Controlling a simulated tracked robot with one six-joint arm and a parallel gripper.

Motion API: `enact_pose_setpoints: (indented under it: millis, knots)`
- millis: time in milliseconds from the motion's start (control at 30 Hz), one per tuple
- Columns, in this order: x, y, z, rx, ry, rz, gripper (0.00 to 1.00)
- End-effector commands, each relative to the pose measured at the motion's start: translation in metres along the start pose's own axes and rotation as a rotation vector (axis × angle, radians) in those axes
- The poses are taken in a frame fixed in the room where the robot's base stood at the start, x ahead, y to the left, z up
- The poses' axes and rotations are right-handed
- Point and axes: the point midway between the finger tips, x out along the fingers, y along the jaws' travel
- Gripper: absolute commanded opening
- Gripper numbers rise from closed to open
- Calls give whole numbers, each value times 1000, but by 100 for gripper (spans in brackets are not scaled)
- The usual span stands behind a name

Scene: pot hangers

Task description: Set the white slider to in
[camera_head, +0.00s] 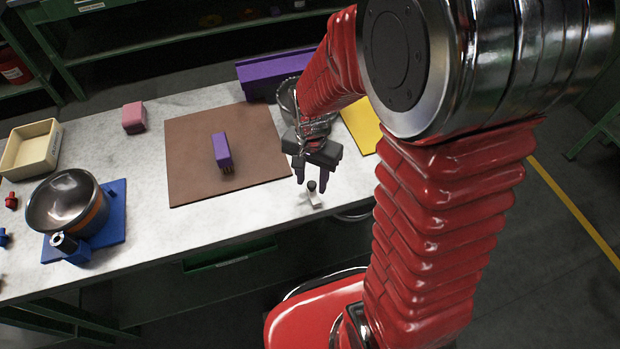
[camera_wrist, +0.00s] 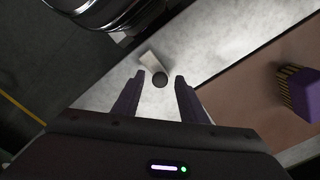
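The white slider (camera_head: 315,200) is a small white piece with a dark round knob on top, near the front edge of the table. It also shows in the wrist view (camera_wrist: 149,61), where its dark knob (camera_wrist: 160,80) lies between and just beyond my fingertips. My gripper (camera_head: 312,184) has dark purple fingers, is open, and points down at the slider. In the wrist view my gripper (camera_wrist: 157,78) has a clear gap between the fingers. I cannot tell if a finger touches the knob.
A brown board (camera_head: 190,180) with a purple brush (camera_head: 221,150) lies to the left. A purple box (camera_head: 270,75) and a yellow sheet (camera_head: 358,125) are behind.

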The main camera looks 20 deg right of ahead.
Motion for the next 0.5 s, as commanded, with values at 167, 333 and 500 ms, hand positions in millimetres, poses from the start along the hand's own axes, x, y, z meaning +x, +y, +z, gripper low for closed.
enact_pose_setpoints:
  millis: [167,333,500]
  knots:
    - [0,0,0,0,0,0,36]
    - [0,0,0,0,0,0,24]
    - [0,0,0,-1,0,0,12]
